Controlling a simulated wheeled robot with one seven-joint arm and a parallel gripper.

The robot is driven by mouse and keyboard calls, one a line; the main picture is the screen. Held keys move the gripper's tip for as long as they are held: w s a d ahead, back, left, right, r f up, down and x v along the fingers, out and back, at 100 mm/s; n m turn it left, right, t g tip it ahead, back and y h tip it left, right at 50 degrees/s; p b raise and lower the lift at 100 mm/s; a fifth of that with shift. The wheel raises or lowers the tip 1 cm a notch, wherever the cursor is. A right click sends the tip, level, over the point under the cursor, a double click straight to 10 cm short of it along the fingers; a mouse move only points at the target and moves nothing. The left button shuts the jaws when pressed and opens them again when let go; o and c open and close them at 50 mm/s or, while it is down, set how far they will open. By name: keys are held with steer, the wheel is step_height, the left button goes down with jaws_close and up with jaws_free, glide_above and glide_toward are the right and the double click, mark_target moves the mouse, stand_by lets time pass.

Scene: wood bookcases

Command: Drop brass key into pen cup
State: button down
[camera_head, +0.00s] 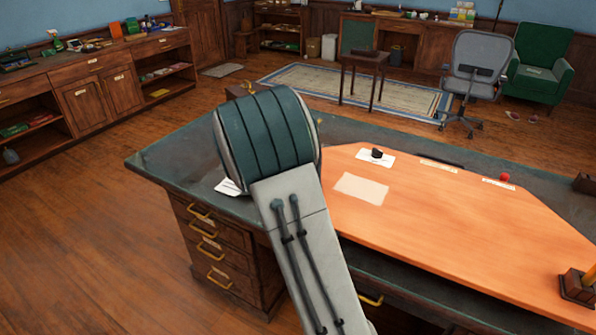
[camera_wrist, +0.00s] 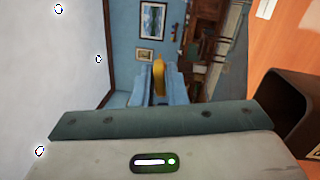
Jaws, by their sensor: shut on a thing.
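The brass key (camera_wrist: 159,78) shows in the wrist view as a yellow-gold piece between the two blue fingers of my gripper (camera_wrist: 158,82). My gripper is shut on it and holds it up in front of a blue wall. In the wrist view, a dark brown, open-looking container (camera_wrist: 288,105) stands at the right edge, apart from the key; it may be the pen cup, but I cannot tell for sure. In the head view, my arm hides the gripper and key, and I cannot make out the pen cup.
A desk with a dark green top (camera_head: 180,155) and orange centre (camera_head: 430,215) fills the middle and right. A small black item lies on a white card (camera_head: 366,160). A red ball (camera_head: 505,177) and a wooden holder (camera_head: 578,287) are further right. Open floor (camera_head: 90,240) lies left.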

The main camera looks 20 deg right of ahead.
steer(key=shift+w+f, duration=0.1)
steer(key=shift+w, duration=0.05)
steer(key=shift+s+f+b, duration=0.25)
steer(key=shift+f+b, duration=0.05)
steer(key=shift+f, duration=0.25)
step_height(320, 180, down, 5)
steer(key=shift+r+b, duration=0.2)
steer(key=shift+b, duration=0.65)
steer(key=c, duration=1.4)
jaws_free()
steer(key=shift+o, duration=0.2)
